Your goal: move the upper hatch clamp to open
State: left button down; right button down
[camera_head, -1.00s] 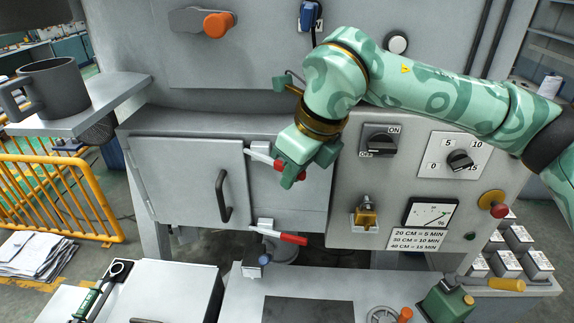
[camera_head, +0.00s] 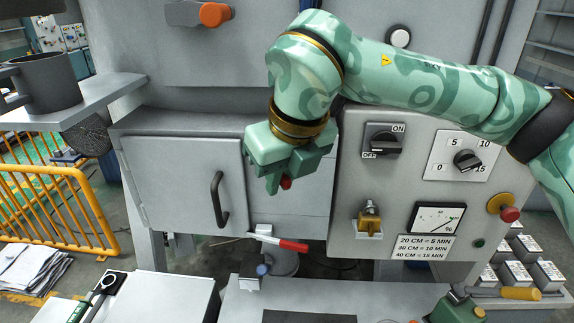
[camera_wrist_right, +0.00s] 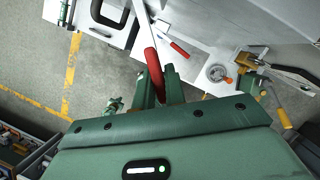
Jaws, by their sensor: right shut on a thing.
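The upper hatch clamp's red handle (camera_head: 286,183) shows only as a small tip below my right gripper (camera_head: 273,182) in the head view; the rest is hidden behind the gripper. In the right wrist view the red handle (camera_wrist_right: 153,70) lies between the fingers of my right gripper (camera_wrist_right: 160,88), which is shut on it. The grey hatch door (camera_head: 175,182) is closed, with a dark pull handle (camera_head: 218,199). The lower clamp (camera_head: 292,246) has a red grip pointing right and also shows in the wrist view (camera_wrist_right: 179,48). My left gripper is not in view.
Right of the hatch is a panel with an ON/OFF switch (camera_head: 382,140), a timer dial (camera_head: 467,160) and a gauge (camera_head: 438,219). A white work surface (camera_head: 175,298) lies below.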

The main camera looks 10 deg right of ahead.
jog(key=a+m+b, duration=0.1)
jog(key=a+m+h+b, duration=0.1)
jog(key=m, duration=0.1)
jog(key=shift+s, duration=0.2)
